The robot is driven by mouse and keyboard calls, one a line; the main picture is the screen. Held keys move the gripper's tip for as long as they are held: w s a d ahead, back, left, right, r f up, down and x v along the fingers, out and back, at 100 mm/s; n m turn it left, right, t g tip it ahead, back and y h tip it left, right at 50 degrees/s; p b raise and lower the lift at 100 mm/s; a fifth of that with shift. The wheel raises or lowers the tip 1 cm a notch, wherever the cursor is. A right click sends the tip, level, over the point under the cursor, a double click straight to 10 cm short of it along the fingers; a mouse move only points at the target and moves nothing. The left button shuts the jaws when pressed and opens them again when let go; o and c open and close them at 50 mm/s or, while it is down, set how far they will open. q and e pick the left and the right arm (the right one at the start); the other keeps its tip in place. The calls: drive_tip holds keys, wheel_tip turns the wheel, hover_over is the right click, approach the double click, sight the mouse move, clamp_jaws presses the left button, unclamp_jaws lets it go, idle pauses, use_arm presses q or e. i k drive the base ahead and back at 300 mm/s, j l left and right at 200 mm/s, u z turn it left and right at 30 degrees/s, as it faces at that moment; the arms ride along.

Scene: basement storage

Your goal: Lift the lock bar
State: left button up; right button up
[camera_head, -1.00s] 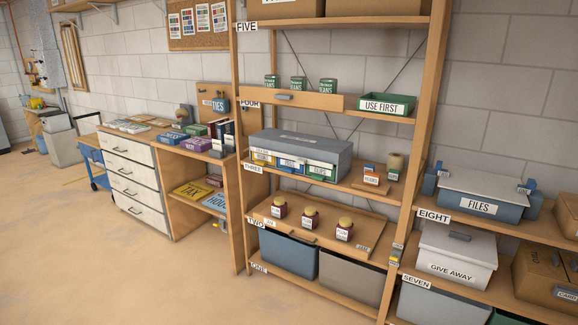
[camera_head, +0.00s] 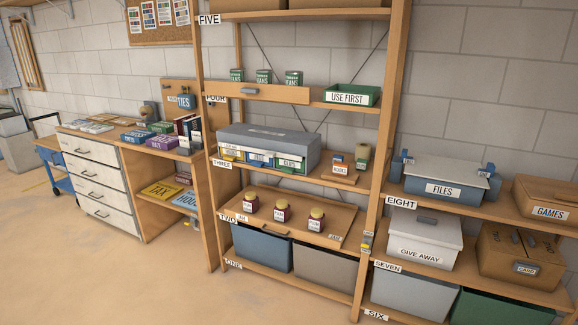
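No part reads clearly as the lock bar. A grey cabinet (camera_head: 284,137) with a handle on its lid stands on shelf three. A pale strip runs along its front above small yellow, blue and green labelled drawers; the small label at the strip's left is too small to read. A wooden board (camera_head: 279,95) with a grey handle crosses the front of shelf four, and green bean cans (camera_head: 264,77) stand behind it. Neither of my grippers shows in this view.
A tilted wooden tray (camera_head: 323,222) with three jars is on shelf two, above bins. A green "USE FIRST" tray (camera_head: 352,95) is on shelf four. On the right are a files box (camera_head: 446,178) and a give away box (camera_head: 421,238).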

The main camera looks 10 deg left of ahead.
sight(269, 154)
drive_tip(key=i+j+z, duration=0.1)
drive_tip(key=i, duration=0.4)
drive_tip(key=i+j+z, duration=0.1)
drive_tip(key=i, duration=0.4)
drive_tip(key=i+j, duration=0.3)
drive_tip(key=i, duration=0.2)
drive_tip(key=i+j+z, duration=0.15)
drive_tip(key=i, duration=0.4)
